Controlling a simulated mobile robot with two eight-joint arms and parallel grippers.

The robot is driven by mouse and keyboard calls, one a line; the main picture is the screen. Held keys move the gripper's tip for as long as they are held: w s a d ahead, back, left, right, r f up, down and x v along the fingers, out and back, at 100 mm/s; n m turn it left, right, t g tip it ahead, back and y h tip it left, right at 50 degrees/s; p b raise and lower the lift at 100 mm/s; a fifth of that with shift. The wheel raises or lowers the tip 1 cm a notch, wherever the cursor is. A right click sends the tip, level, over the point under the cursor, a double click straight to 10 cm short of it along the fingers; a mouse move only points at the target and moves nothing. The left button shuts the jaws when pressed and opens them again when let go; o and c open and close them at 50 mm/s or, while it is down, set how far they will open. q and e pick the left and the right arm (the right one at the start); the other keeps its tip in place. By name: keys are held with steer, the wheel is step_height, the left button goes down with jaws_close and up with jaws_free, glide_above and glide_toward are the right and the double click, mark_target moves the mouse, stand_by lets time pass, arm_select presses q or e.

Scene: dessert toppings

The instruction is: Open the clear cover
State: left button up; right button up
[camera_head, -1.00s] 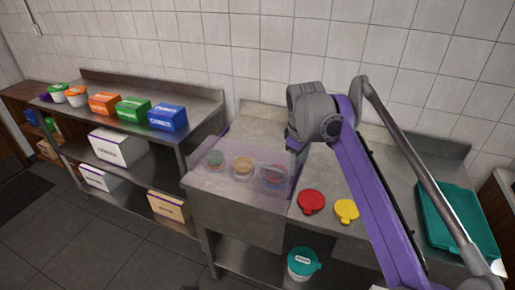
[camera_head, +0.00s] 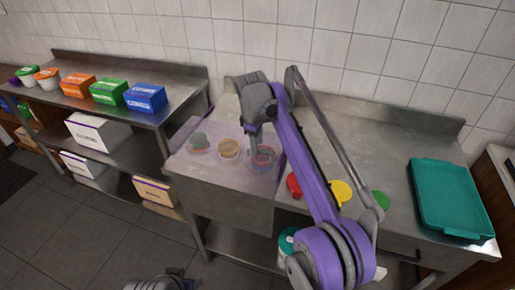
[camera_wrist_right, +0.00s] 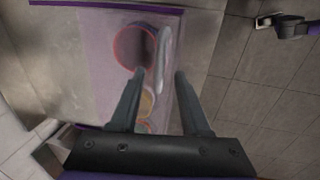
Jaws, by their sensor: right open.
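The clear cover (camera_head: 220,178) is a see-through box lid with a faint purple tint at the left end of the steel counter. It is shut over three round tubs: one greenish (camera_head: 199,141), one tan (camera_head: 228,148) and one red-rimmed (camera_head: 263,157). My right gripper (camera_wrist_right: 160,72) is open, pointing down at the cover near the red-rimmed tub. In the right wrist view a pale handle-like bar (camera_wrist_right: 164,50) lies just ahead, roughly between the fingertips; contact is unclear. Part of my left gripper (camera_head: 160,284) shows at the bottom edge, jaws unclear.
Red (camera_head: 294,186), yellow (camera_head: 340,193) and green (camera_head: 381,201) lids lie right of the cover, partly behind my arm. A teal tray (camera_head: 450,200) is at the far right. A shelf at left holds orange, green and blue boxes (camera_head: 145,98).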

steer(key=shift+w+f, duration=0.15)
steer(key=shift+f, duration=0.6)
jaws_close()
stand_by(0.9)
